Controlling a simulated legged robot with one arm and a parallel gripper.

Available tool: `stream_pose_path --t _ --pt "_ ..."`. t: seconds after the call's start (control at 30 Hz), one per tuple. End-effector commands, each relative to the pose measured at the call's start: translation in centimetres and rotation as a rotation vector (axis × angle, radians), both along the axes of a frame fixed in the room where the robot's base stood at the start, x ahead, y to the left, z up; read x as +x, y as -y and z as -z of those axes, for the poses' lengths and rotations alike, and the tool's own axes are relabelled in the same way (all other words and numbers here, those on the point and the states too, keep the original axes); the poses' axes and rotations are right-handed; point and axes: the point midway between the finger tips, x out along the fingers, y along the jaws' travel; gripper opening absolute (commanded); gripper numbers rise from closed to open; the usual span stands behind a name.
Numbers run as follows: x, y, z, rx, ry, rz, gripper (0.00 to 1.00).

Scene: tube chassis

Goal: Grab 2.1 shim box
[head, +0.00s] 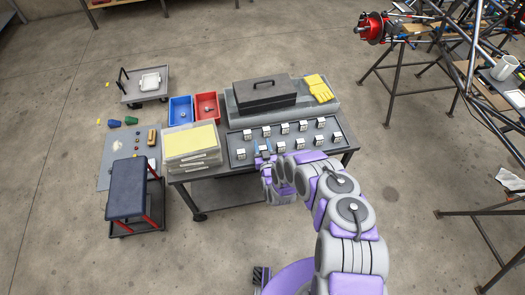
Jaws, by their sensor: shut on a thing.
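Several small white shim boxes with dark markings stand in two rows on a dark grey tray (231,146) on the workbench. One box stands at the left end of the front row (241,154), and another is in the back row (285,128). The labels are too small to read, so I cannot tell which is 2.1. My gripper (264,153) is at the front row, second from the left, and is shut on a shim box (263,148). My gripper partly hides that box. I cannot tell whether it still rests on the tray.
A black toolbox (264,92) and yellow gloves (318,87) lie behind the tray. Blue (180,110) and red (206,106) bins and drawers with a yellow top (190,140) stand left. A navy stool (127,187) is on the floor at left. A tube chassis (470,75) stands right.

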Motion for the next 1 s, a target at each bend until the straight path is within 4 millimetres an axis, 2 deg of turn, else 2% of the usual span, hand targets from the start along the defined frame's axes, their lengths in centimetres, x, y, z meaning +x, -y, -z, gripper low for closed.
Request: stream_pose_path --t 0.03,0.27,0.57,0.67,0.87,1.0 --pt "0.0 -0.2 0.0 -0.001 -0.001 -0.001 0.34" --pt "0.0 -0.2 0.1 -0.002 -0.002 -0.002 0.13" --pt "0.0 -0.1 -0.1 0.0 -0.004 -0.002 0.13" --pt "0.0 -0.1 -0.8 0.0 -0.002 -0.002 0.13" --pt "0.0 -0.2 -3.9 -0.002 0.0 -0.004 0.13" --pt "-2.6 1.0 -3.9 -0.003 -0.006 -0.003 0.13"
